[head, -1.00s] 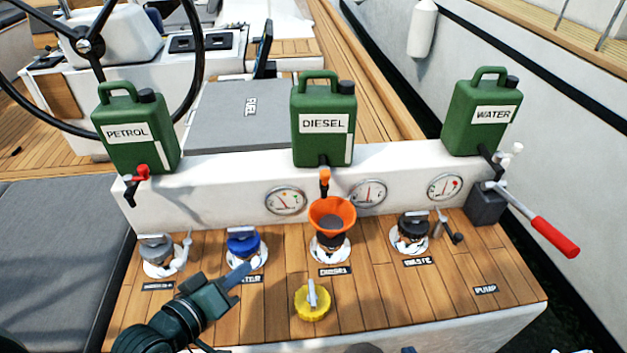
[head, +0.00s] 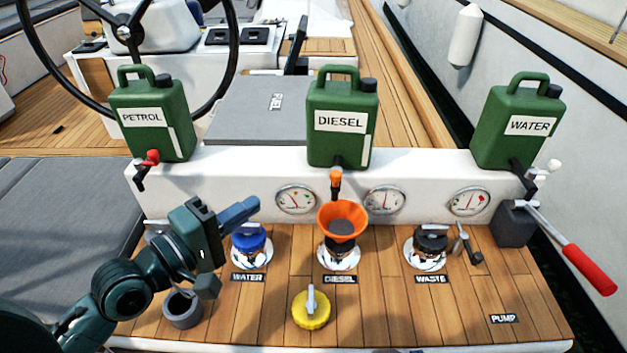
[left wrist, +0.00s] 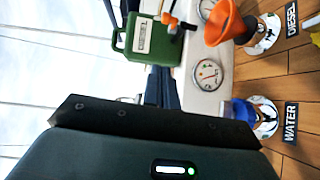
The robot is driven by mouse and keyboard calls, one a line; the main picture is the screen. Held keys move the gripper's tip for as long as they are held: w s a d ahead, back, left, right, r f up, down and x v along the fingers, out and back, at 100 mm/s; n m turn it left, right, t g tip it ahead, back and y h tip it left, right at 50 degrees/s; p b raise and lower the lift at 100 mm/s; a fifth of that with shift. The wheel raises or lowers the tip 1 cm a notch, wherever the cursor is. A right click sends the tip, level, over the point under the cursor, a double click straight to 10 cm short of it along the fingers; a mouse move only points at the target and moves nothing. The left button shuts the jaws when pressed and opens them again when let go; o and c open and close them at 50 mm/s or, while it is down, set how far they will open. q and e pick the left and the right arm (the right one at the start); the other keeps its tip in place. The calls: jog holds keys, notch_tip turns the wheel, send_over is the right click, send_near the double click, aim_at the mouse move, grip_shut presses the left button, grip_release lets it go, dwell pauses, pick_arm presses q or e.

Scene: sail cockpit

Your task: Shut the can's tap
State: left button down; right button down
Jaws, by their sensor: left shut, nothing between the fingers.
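The green diesel can (head: 340,145) stands on the white ledge at the middle. Its orange tap (head: 336,178) hangs over the ledge front, right above the orange funnel (head: 342,217) in the diesel filler. Whether anything flows from it is too small to tell. My left gripper (head: 245,210) is shut and empty, left of and below the tap, in front of the ledge near the blue water cap (head: 249,238). In the left wrist view the can (left wrist: 135,35), tap (left wrist: 168,19) and funnel (left wrist: 228,20) show sideways, clear of my gripper. My right gripper is out of view.
A petrol can (head: 152,120) with a red tap and a water can (head: 517,125) flank the diesel can. Round gauges (head: 296,199) line the ledge front. A yellow cap (head: 311,309) lies on the deck. A red-handled pump lever (head: 588,268) sticks out at right.

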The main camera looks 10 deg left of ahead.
aim_at(336, 174)
pick_arm(q)
jog(key=s+d+p+x, duration=0.1)
jog(key=d+p+x, duration=0.1)
jog(key=x, duration=1)
jog(key=shift+d, duration=0.4)
